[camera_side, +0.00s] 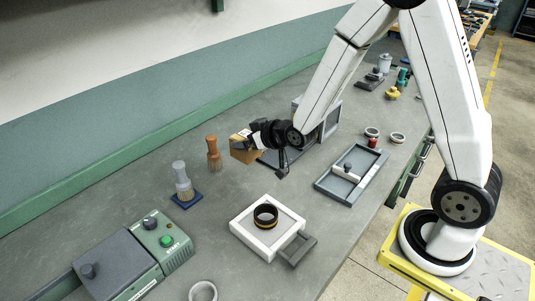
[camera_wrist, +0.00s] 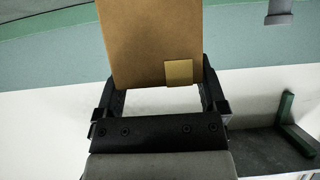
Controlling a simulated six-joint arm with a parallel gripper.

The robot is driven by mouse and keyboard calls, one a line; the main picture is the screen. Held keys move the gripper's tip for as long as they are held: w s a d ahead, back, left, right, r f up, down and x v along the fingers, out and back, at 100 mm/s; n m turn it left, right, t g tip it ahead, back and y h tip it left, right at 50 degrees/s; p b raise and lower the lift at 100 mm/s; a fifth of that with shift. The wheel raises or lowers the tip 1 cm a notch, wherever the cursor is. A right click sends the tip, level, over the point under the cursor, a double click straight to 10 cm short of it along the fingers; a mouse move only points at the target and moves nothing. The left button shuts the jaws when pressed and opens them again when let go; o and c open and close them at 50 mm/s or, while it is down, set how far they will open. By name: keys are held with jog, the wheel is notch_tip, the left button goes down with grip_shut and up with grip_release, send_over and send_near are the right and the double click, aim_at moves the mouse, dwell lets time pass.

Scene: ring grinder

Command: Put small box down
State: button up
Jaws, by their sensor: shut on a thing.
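The small box (camera_side: 243,155) is brown cardboard and sits in my gripper (camera_side: 250,143), above or at the grey bench toward its back wall. In the side view I cannot tell whether the box touches the bench. In the wrist view the box (camera_wrist: 150,40) fills the upper middle, with a lighter tan patch on its lower right. The two black fingers of my gripper (camera_wrist: 160,95) stand on either side of it. Its far end is cut off by the frame edge.
A wooden-handled brush (camera_side: 213,152) and a grey-handled brush on a blue base (camera_side: 183,185) stand left of the box. A grey box-shaped unit (camera_side: 325,118) is behind my wrist. A white tray with a dark ring (camera_side: 268,228) lies in front. Bare bench lies between.

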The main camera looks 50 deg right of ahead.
aim_at(255, 154)
jog(key=shift+f, duration=0.55)
jog(key=shift+f, duration=2.2)
jog(key=shift+f, duration=1.8)
jog(key=shift+f, duration=0.2)
jog(key=o, duration=1.2)
jog(key=shift+o, duration=0.2)
jog(key=shift+r, duration=0.15)
